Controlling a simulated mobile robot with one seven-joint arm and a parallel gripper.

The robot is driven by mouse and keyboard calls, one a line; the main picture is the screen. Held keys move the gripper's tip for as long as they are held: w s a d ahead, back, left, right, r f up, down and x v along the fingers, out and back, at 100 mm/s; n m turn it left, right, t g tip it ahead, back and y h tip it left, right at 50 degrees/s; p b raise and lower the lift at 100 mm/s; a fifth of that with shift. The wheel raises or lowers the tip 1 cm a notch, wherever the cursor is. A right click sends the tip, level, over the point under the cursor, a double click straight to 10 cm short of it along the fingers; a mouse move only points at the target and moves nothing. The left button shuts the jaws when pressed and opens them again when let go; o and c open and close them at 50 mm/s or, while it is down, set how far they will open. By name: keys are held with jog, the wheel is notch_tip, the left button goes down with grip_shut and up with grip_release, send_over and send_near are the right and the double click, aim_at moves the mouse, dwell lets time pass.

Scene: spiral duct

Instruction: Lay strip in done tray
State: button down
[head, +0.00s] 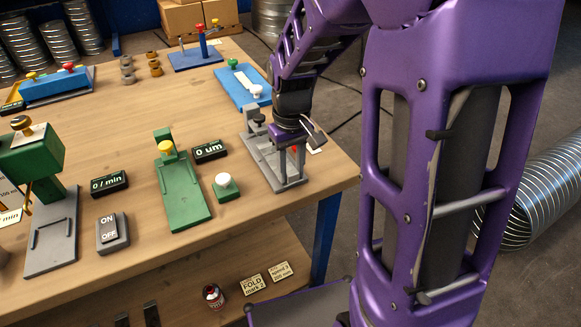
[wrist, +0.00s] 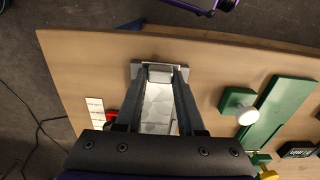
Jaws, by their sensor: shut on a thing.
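My gripper (wrist: 160,73) reaches down over the grey frame fixture (head: 289,184) at the table's right end. In the wrist view its two fingers close on a pale grey metal piece, which looks like the strip (wrist: 157,104); it runs back between the fingers towards the palm. In the head view my gripper (head: 293,150) hides most of what it holds, so I cannot tell whether the strip still touches the fixture. No tray that I can clearly name as the done tray is in view.
A blue fixture (head: 232,88) with a white piece stands behind. A green fixture (head: 183,194), a green base with a white button (head: 224,186) and a "0 um" display (head: 209,151) are to the left. Wood between them is clear. Signs and a can stand on the lower shelf.

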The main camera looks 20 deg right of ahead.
jog(key=shift+r+p, duration=2.45)
jog(key=shift+r, duration=0.7)
